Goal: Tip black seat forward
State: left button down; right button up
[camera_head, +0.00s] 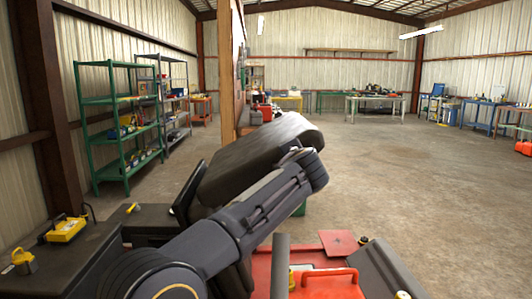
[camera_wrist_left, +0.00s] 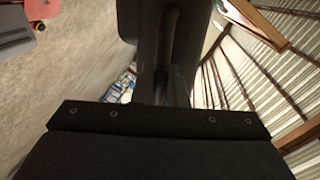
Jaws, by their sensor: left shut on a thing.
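The black seat (camera_head: 255,155) is in the middle of the head view, a thick padded piece tilted with its right end higher. My left arm reaches up across its lower right side. My left gripper is hidden behind the wrist and the seat in the head view. In the left wrist view the gripper (camera_wrist_left: 177,88) is shut on the edge of the black seat (camera_wrist_left: 148,35), which rises as a dark panel. The exact contact is dark and hard to make out. My right gripper is in neither view.
A red body with a red handle (camera_head: 330,274) is below the seat, with a grey panel (camera_head: 388,270) at its right. A dark surface at left holds a yellow box (camera_head: 66,229). A green shelf (camera_head: 122,130) stands behind. Floor at right is clear.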

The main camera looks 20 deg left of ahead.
pick_arm(q)
jog(key=shift+w+d+f, duration=0.2)
jog(key=shift+d+f, duration=0.05)
jog(key=shift+d, duration=0.25)
jog(key=shift+w+d+f, duration=0.2)
jog(key=shift+d, duration=0.3)
jog(key=c, duration=1.5)
grip_release()
jog(key=shift+c, duration=0.2)
jog(key=b+v, duration=0.1)
jog(key=v, duration=0.6)
jog(key=shift+s+d+b, duration=0.25)
jog(key=shift+s+b, duration=0.1)
jog(key=shift+f, duration=0.1)
